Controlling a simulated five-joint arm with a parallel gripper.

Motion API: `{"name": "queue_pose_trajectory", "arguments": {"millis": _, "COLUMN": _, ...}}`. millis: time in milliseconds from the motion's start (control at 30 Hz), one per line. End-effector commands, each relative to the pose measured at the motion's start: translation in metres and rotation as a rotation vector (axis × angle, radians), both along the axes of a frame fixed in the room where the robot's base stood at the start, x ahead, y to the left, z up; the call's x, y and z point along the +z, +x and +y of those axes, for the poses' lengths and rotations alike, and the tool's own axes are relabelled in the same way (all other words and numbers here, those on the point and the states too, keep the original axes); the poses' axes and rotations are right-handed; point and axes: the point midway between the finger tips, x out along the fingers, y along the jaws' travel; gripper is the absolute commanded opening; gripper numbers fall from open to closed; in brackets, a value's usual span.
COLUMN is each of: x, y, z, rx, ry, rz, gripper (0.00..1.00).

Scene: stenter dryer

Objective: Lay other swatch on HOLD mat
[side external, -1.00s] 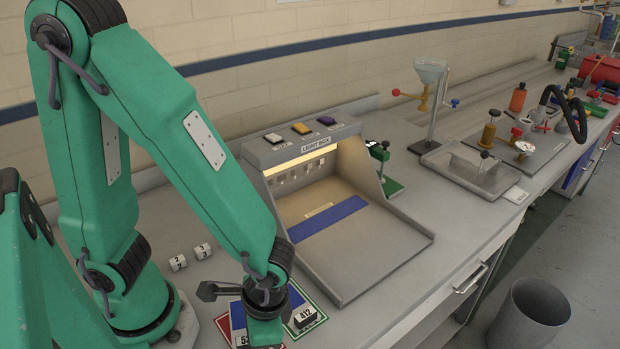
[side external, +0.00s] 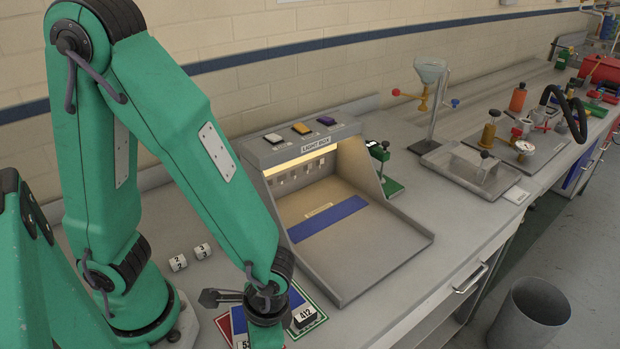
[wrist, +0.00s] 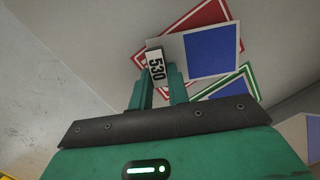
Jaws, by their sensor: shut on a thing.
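My gripper (wrist: 165,88) is shut on the white tag marked 530 (wrist: 156,68) of a swatch card with a blue patch (wrist: 213,52). This card lies over the red-bordered mat (wrist: 140,60); I cannot tell whether it touches it. In the side view the red-bordered mat (side external: 222,324) shows left of my gripper (side external: 265,330), whose fingers are hidden there. The green-bordered mat (side external: 318,324) is to the right, with the black block marked 412 (side external: 305,317) on it. Another blue patch (wrist: 228,92) lies on the green-bordered mat, partly hidden by my gripper. No mat wording is readable.
The light box (side external: 365,255) stands close to the right, with a blue strip (side external: 328,220) inside. Two white numbered cubes (side external: 190,257) lie near my base. A small green-based device (side external: 385,170) stands behind the box.

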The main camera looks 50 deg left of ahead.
Motion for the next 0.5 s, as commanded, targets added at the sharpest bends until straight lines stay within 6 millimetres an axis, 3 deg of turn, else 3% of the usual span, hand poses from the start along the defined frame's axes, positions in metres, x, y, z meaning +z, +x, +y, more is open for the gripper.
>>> {"name": "queue_pose_trajectory", "arguments": {"millis": 500, "x": -0.0075, "y": -0.0002, "z": 0.0002, "rx": 0.000, "ry": 0.001, "rz": 0.001, "gripper": 0.00}}
